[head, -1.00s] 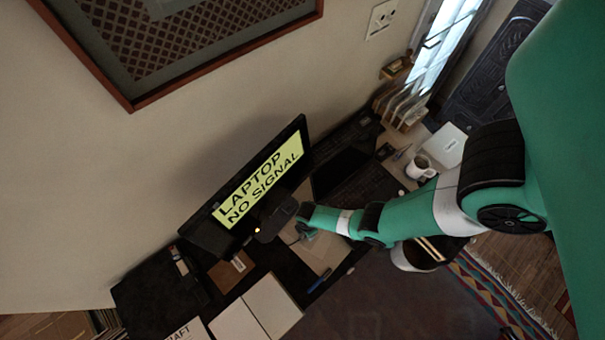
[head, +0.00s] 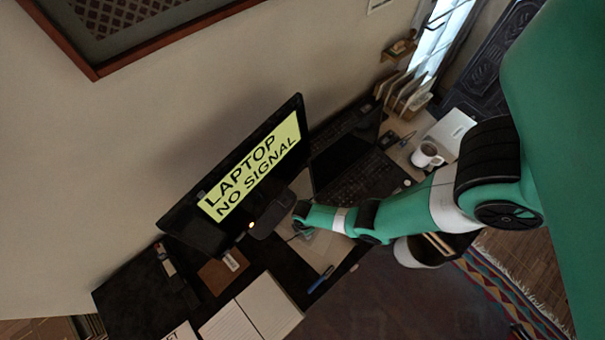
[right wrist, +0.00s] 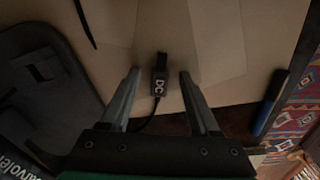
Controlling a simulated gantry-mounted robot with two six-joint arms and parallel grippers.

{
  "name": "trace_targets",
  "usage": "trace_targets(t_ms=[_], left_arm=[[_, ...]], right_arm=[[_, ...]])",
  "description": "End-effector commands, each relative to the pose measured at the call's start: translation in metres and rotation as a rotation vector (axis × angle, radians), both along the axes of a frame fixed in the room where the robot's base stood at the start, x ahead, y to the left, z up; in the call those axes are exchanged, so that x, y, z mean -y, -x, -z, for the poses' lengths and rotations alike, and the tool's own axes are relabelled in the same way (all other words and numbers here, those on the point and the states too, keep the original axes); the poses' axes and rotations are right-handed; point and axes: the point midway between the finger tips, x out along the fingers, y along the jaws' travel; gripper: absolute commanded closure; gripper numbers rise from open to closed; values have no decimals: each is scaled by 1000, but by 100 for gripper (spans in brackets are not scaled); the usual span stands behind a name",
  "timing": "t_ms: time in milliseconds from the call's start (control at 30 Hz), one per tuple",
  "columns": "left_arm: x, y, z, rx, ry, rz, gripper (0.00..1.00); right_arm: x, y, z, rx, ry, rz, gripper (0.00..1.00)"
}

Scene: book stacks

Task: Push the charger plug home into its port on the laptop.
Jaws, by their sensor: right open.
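The charger plug (right wrist: 160,85) is a small black block marked "DC", with a dark cable curving from its rear, lying on a light brown surface. My right gripper (right wrist: 159,78) is open, one finger on each side of the plug with gaps, not gripping it. In the head view my right gripper (head: 301,232) is low over the desk in front of the monitor; the plug is too small to make out there. The black laptop (head: 352,172) sits open right of the monitor. Its port cannot be made out. My left gripper is in neither view.
The monitor (head: 245,170) reads "LAPTOP NO SIGNAL". A blue pen (right wrist: 268,102) lies right of the gripper, and a dark flat base (right wrist: 48,85) lies left. A white mug (head: 427,155) stands beyond the laptop. White papers (head: 262,302) lie on the desk.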

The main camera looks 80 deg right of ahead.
Motion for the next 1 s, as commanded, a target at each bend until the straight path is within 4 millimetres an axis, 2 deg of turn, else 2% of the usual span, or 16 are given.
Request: trace_targets(t_ms=[33,300,400,767,1000], left_arm=[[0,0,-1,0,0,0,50],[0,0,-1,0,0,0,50],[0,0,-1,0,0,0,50],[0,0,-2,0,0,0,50],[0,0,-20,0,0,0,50]], right_arm=[[0,0,-1,0,0,0,38],[0,0,-1,0,0,0,86],[0,0,-1,0,0,0,100],[0,0,-2,0,0,0,100],[0,0,-20,0,0,0,100]])
